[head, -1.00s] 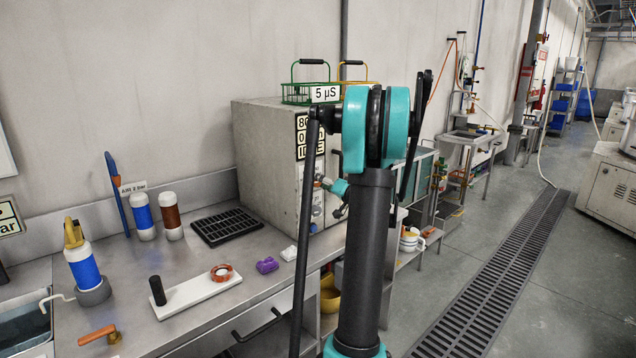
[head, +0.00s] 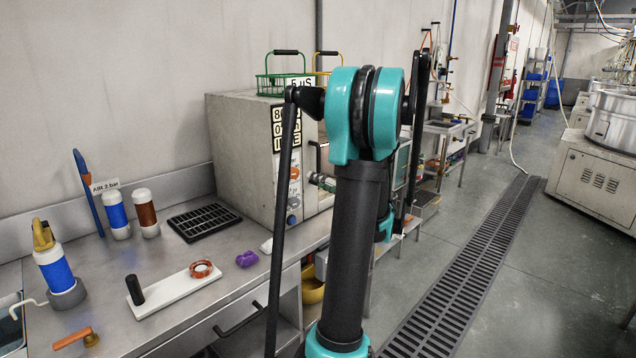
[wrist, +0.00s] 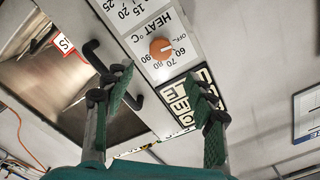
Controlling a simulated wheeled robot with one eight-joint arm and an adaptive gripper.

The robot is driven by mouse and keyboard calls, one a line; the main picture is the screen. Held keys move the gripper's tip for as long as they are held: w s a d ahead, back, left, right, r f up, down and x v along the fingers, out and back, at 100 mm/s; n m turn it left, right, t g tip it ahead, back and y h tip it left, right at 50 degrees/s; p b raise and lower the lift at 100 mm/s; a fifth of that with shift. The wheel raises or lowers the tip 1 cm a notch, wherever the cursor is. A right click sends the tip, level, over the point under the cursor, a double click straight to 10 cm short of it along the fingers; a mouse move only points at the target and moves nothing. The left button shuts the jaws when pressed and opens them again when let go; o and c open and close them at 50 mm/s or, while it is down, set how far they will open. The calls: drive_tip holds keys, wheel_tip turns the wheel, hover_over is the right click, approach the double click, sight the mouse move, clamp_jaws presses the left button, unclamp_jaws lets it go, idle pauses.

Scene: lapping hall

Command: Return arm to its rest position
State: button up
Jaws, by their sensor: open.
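My gripper (wrist: 166,103) shows in the wrist view with its two green-padded fingers spread apart and nothing between them. Behind the fingers is the front of a grey cabinet with a heat dial (wrist: 161,48), an orange knob on a white scale. A black and white lettered plate (wrist: 184,105) also shows between the fingers. In the head view my arm stands upright in the middle, in front of the grey cabinet (head: 240,150) on the bench. My gripper is hidden there behind the arm.
The steel bench (head: 190,265) at left holds a white board (head: 170,292), a purple lump (head: 247,259), a black grid tray (head: 203,222) and several bottles. A green wire basket (head: 283,86) sits on the cabinet. Open floor with a drain grate (head: 450,290) lies to the right.

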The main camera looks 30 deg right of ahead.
drive_tip(key=s+a+f+n+g, duration=0.1)
drive_tip(key=s+a+f+g, duration=0.15)
drive_tip(key=a, duration=0.45)
drive_tip(key=s+a+f+n+g, duration=0.1)
drive_tip(key=s+a+f+g, duration=0.2)
drive_tip(key=a, duration=0.4)
drive_tip(key=s+a+f+n+g, duration=0.1)
drive_tip(key=s+a+f+g, duration=0.1)
drive_tip(key=a+f, duration=0.45)
drive_tip(key=s+a+f+g+h, duration=0.1)
drive_tip(key=s+f+h, duration=0.1)
drive_tip(key=s, duration=0.4)
drive_tip(key=s+a+f+n+g+h, duration=0.1)
drive_tip(key=s+a+f+g+h, duration=0.1)
drive_tip(key=s+f, duration=0.2)
drive_tip(key=s+a+f+g+h, duration=0.2)
drive_tip(key=s+f, duration=0.1)
drive_tip(key=s, duration=0.6)
drive_tip(key=shift+s+f+n, duration=0.3)
drive_tip(key=shift+f+n, duration=0.1)
drive_tip(key=shift+c, duration=0.5)
